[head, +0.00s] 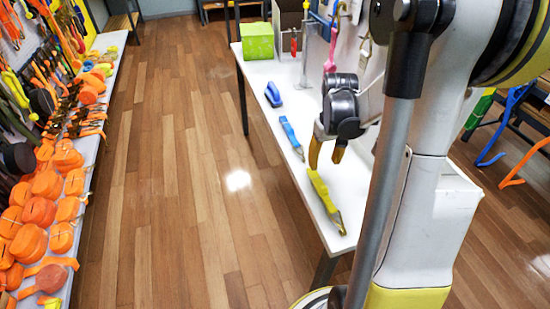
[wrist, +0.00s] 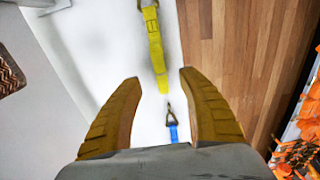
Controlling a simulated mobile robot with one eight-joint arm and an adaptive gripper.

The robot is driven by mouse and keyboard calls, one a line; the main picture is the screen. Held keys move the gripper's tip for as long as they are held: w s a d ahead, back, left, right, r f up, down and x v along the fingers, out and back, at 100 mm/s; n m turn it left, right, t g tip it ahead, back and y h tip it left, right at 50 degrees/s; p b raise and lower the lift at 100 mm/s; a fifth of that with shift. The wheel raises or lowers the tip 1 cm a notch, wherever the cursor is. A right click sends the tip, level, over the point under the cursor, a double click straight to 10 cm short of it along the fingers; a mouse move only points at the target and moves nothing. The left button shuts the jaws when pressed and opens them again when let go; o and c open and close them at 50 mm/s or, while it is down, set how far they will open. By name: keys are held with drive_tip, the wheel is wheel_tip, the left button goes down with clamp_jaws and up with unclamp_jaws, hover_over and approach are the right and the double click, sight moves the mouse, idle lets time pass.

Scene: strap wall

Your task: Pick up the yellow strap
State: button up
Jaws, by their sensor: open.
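The yellow strap (head: 321,192) lies flat along the front part of the white table (head: 352,228), with a metal fitting at its near end. In the wrist view the yellow strap (wrist: 156,48) runs from the top edge down toward the gap between my fingers. My gripper (head: 326,162) is open and empty, above the table just beyond the strap's far end. In the wrist view both yellow-brown fingers of my gripper (wrist: 158,80) are spread apart, and neither touches the strap. The strap's fitting end is partly cut off at the top there.
A blue strap (head: 291,136) lies farther back on the table; its metal hook and blue webbing (wrist: 174,133) show between my fingers. A blue object (head: 273,95) and a green box (head: 258,41) stand beyond. Orange straps (head: 40,211) fill a left shelf. The wooden floor between is clear.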

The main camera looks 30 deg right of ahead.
sight(321, 185)
drive_tip(key=f, duration=0.2)
drive_tip(key=f+b, duration=0.1)
drive_tip(key=f, duration=0.1)
drive_tip(key=f+b, duration=0.1)
drive_tip(key=f, duration=0.2)
drive_tip(key=shift+d, duration=0.25)
wheel_tip(321, 185, down, 5)
drive_tip(key=b, duration=0.3)
drive_tip(key=shift+a+f, duration=0.1)
clamp_jaws()
